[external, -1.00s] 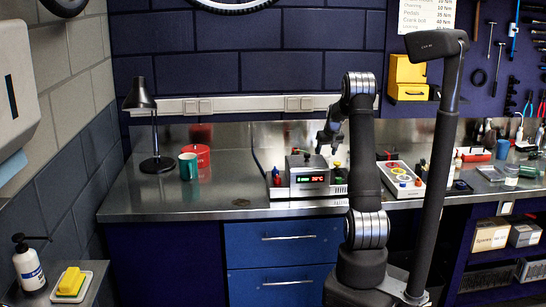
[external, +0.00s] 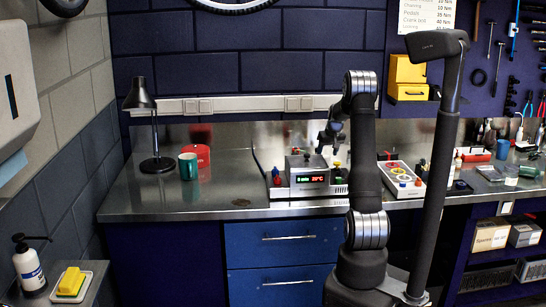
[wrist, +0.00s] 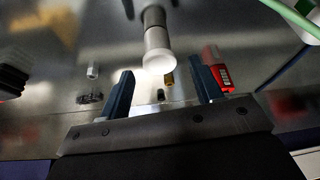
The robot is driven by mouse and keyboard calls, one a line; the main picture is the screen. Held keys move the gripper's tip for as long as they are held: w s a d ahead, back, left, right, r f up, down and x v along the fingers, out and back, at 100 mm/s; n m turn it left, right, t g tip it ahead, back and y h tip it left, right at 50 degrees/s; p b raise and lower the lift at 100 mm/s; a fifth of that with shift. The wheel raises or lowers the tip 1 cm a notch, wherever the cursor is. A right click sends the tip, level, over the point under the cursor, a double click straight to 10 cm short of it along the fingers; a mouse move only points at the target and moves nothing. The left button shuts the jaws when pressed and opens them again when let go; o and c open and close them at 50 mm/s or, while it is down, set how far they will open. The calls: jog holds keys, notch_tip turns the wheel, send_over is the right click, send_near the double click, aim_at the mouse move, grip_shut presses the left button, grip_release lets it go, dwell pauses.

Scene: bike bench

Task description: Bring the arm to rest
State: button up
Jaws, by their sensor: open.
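My arm stands in front of the metal bench, its upper link upright and its forearm folded toward the bench. My gripper (external: 326,142) hangs above the grey box with the lit display (external: 309,177), apart from it as far as the external view shows. In the wrist view my gripper (wrist: 163,88) has its two blue-grey fingers spread apart. Nothing is held between them. A white cylindrical thing (wrist: 157,50) shows beyond the fingers, and a red thing (wrist: 217,68) lies behind the right finger.
A black lamp (external: 154,130), a teal mug (external: 188,166) and a red container (external: 203,160) stand on the left of the bench. A panel with coloured round parts (external: 402,180) lies right of my arm. The bench front at left (external: 235,205) is mostly clear.

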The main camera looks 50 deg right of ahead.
jog(key=v, duration=0.9)
jog(key=x, duration=1.2)
jog(key=shift+f, duration=0.15)
jog(key=shift+w+d+r, duration=0.1)
jog(key=shift+r, duration=0.2)
notch_tip(320, 180, up, 4)
jog(key=shift+f, duration=0.2)
jog(key=s+d+r, duration=0.3)
jog(key=s+r, duration=0.4)
jog(key=s, duration=0.4)
jog(key=n+y, duration=0.1)
jog(key=n, duration=0.2)
send_over(326, 157)
jog(key=w+a, duration=0.3)
jog(key=a, duration=0.3)
jog(key=w+a+r+n+y, duration=0.1)
jog(key=w+a+r+n, duration=0.15)
jog(key=w+a, duration=0.9)
jog(key=w+a+r+n+y, duration=0.1)
jog(key=w+a+n, duration=0.2)
jog(key=a, duration=1.3)
jog(key=w+a+r+n+y, duration=0.1)
jog(key=w+a+n, duration=0.2)
jog(key=w+a, duration=0.5)
jog(key=shift+w+a+y, duration=0.2)
jog(key=shift+a+y, duration=0.1)
jog(key=shift+a, duration=3.6)
